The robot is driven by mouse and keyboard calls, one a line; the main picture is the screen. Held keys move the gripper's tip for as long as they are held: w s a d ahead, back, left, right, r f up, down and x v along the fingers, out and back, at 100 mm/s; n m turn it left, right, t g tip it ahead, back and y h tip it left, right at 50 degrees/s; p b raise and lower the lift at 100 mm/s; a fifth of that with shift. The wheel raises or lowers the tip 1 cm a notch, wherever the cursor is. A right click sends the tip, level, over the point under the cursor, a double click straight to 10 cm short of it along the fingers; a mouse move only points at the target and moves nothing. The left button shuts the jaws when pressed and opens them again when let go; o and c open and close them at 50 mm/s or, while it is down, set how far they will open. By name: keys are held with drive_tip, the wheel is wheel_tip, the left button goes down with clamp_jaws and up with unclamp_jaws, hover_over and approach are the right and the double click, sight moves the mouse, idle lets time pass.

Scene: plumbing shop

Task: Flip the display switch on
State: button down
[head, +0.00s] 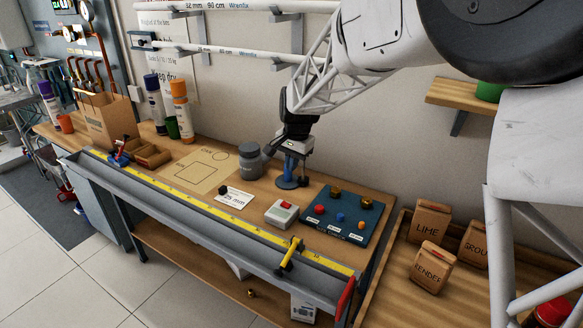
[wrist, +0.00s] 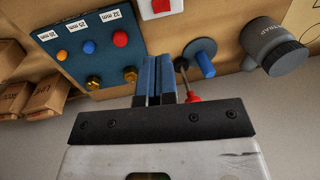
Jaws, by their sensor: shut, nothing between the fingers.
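A small white box with a red rocker-like part on top (head: 282,212) sits on the workbench, left of a dark blue board; it looks like the display switch. In the wrist view the box (wrist: 160,8) is cut off by the top edge, beyond my fingertips. Which way the rocker is tipped cannot be told. My gripper (head: 292,160) is above the back of the bench, behind the box and apart from it. In the wrist view its blue-faced fingers (wrist: 156,62) are together and empty.
A blue post on a round base (wrist: 203,60) and a red-tipped rod (wrist: 190,92) stand close beside my fingers. A grey jar (head: 250,161) is left of them. The blue board (head: 336,217) carries coloured knobs and brass fittings. A yellow-ruled rail (head: 210,203) runs along the front.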

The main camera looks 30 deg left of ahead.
sight(286, 204)
idle(0.3)
drive_tip(key=shift+a, duration=0.7)
drive_tip(key=f, duration=0.4)
drive_tip(key=a+f, duration=0.1)
drive_tip(key=f, duration=0.9)
drive_tip(key=shift+a, duration=0.35)
drive_tip(key=shift+a+f, duration=0.1)
drive_tip(key=shift+f, duration=0.05)
drive_tip(key=shift+d, duration=0.75)
